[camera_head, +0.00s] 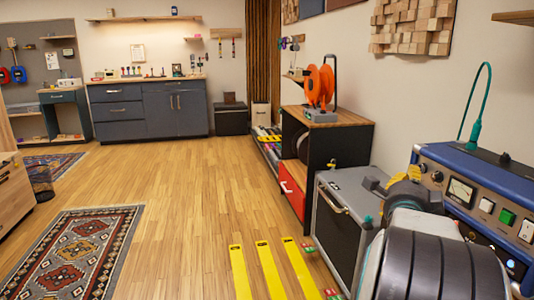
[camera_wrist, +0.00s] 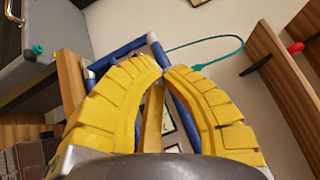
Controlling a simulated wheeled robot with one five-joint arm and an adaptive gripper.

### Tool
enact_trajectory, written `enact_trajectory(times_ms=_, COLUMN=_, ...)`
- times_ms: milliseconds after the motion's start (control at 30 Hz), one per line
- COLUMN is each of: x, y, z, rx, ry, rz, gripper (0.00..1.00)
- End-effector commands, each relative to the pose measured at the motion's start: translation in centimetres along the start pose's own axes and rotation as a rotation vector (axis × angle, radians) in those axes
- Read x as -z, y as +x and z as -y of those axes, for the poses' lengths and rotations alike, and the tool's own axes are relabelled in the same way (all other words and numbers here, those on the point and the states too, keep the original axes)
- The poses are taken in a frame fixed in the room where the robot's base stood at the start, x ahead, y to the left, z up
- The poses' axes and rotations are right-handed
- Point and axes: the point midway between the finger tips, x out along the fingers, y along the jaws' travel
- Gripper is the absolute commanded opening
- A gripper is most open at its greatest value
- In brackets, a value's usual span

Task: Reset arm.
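My gripper (camera_head: 402,184) has yellow segmented fingers. In the head view it is at the right, above the grey cabinet (camera_head: 345,205) and just left of the blue amp-like unit (camera_head: 470,195). My dark arm links fill the lower right corner. In the wrist view my gripper (camera_wrist: 162,70) shows two bowed yellow fingers whose tips come together, with a gap between them lower down. A narrow yellow piece shows in that gap; I cannot tell what it is. I see no object held at the tips.
A teal cable (camera_head: 476,120) rises from the blue unit. An orange reel (camera_head: 320,85) stands on a dark shelf unit with a wooden top (camera_head: 325,117). Yellow strips (camera_head: 268,270) lie on the floor. A patterned rug (camera_head: 75,255) is at lower left; the wooden floor between is clear.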

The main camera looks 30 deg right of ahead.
Motion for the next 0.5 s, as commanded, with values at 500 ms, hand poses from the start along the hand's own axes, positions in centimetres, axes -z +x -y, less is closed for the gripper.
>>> enact_trajectory(times_ms=500, x=-18.7, y=-14.0, z=2.9, rx=-0.524, ry=-0.858, rz=0.619, gripper=0.0)
